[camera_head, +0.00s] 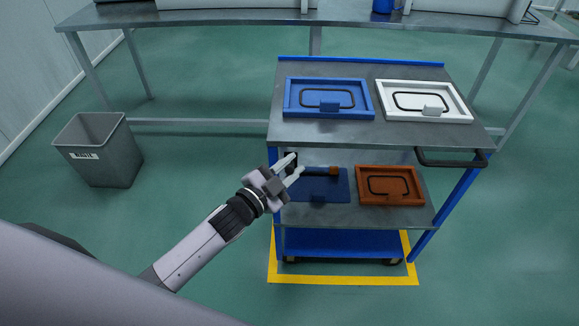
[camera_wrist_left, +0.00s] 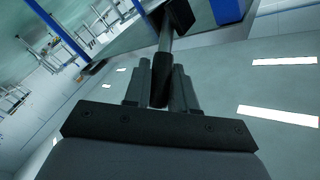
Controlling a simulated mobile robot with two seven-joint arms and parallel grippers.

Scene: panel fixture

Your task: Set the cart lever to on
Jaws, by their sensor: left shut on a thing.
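The cart (camera_head: 355,140) has blue posts and grey shelves. My left gripper (camera_head: 292,168) is at the cart's left side, level with the middle shelf. In the left wrist view, the black grip of the lever (camera_wrist_left: 160,80) lies between the two fingers of my left gripper (camera_wrist_left: 162,75), which are shut on it. A grey rod runs from the grip up to a black mount by a blue post. In the head view a dark part of the lever shows behind the fingers, mostly hidden. I cannot read the lever's setting. My right gripper is out of view.
The top shelf holds a blue tray (camera_head: 288,98) and a white tray (camera_head: 463,117). Below are a dark blue tray (camera_head: 338,192), partly hidden, with a dark bar above it, and an orange tray (camera_head: 391,201). A cart handle (camera_head: 450,162) juts out right. A bin (camera_head: 100,150) stands left.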

